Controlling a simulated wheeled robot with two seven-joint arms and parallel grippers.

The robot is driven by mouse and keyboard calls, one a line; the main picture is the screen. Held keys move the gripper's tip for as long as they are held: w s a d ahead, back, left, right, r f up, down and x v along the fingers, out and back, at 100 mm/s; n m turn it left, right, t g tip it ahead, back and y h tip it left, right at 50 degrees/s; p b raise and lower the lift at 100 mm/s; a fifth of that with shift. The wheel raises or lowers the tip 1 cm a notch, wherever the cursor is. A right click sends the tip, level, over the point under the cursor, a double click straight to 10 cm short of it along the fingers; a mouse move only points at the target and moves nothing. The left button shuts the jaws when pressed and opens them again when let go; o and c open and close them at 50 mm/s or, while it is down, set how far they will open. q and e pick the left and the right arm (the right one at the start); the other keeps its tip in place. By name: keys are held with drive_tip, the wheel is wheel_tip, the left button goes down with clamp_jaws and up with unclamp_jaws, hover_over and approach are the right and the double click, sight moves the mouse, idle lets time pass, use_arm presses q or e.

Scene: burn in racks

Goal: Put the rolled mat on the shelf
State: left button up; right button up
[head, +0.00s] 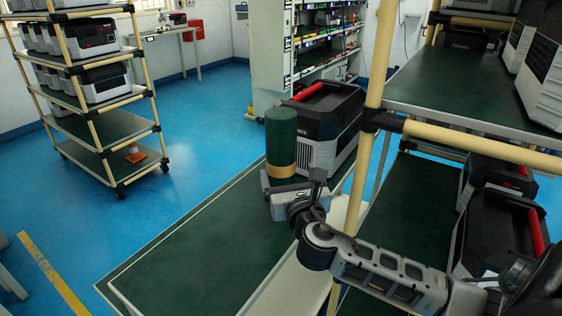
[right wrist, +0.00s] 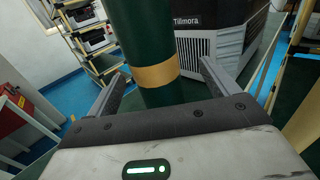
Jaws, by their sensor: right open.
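The rolled mat (head: 281,140) is a dark green upright cylinder with a tan band, standing on the green-topped bench (head: 200,262) in front of a black and grey unit. My right gripper (head: 284,184) is at the mat's lower part. In the right wrist view the mat (right wrist: 147,35) rises between the two open fingers (right wrist: 158,85), with a gap visible on each side near the band. The mat's base is hidden by the gripper in the head view. The shelf rack on the right has a green upper shelf (head: 432,88). My left gripper is not in view.
The black and grey unit (head: 325,125) with a red handle stands just behind the mat. A tan rack post (head: 368,150) rises right of it, near my right arm. More units (head: 495,225) fill part of the lower shelf. The bench's front left is clear.

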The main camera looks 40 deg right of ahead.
drive_tip(key=shift+a+f+x, duration=0.1)
drive_tip(key=shift+a+x, duration=0.05)
drive_tip(key=shift+x, duration=1)
drive_tip(key=shift+a+f+x, duration=0.1)
drive_tip(key=shift+x, duration=1)
drive_tip(key=shift+a+f+x, duration=0.1)
drive_tip(key=shift+a+x, duration=0.05)
drive_tip(key=shift+x, duration=1)
drive_tip(key=shift+w, duration=0.1)
drive_tip(key=c, duration=1.4)
drive_tip(key=shift+r, duration=0.1)
drive_tip(key=shift+c, duration=1.1)
drive_tip(key=shift+r, duration=0.15)
